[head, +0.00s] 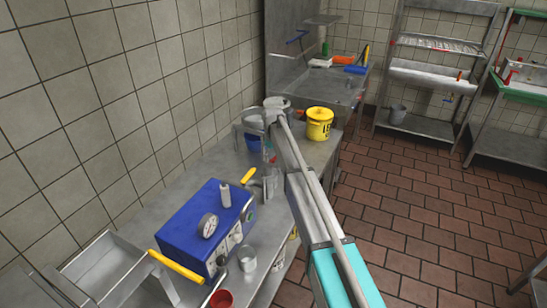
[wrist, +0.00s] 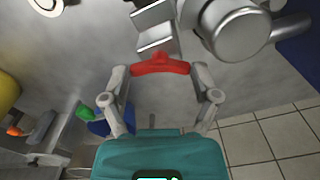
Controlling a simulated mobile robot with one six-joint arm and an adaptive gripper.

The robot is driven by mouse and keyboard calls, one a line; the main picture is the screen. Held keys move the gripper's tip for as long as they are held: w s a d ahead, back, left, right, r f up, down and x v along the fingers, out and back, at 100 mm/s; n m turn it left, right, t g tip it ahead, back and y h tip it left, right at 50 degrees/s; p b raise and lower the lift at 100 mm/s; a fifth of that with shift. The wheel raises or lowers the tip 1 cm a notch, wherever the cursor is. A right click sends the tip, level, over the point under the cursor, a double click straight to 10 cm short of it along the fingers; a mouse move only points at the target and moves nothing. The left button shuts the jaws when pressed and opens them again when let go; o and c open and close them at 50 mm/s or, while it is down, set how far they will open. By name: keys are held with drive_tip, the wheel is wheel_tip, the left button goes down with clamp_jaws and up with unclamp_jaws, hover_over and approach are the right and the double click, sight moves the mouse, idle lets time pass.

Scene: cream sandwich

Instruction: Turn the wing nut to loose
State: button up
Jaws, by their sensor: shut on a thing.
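The red wing nut (wrist: 160,65) is at the upper middle of the wrist view, just below a metal bracket and a round metal fitting (wrist: 240,32). The two grey fingers of my gripper (wrist: 158,74) stand on either side of it, and their tips close on its two ends. The teal gripper body is below it in the wrist view. In the head view my arm reaches over the steel counter beside the blue machine (head: 195,225). The gripper and the nut are small and mostly hidden there.
The blue machine carries a gauge and a yellow handle, with a metal cup (head: 247,260) and a red cup (head: 221,299) near it. A yellow bucket (head: 319,124) stands farther back on the counter. Tiled wall is at left; open brick-red floor lies to the right.

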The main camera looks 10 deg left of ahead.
drive_tip(key=shift+s+n, duration=0.15)
drive_tip(key=shift+n, duration=0.35)
drive_tip(key=o, duration=1)
drive_tip(key=shift+c, duration=0.2)
drive_tip(key=shift+r, duration=0.15)
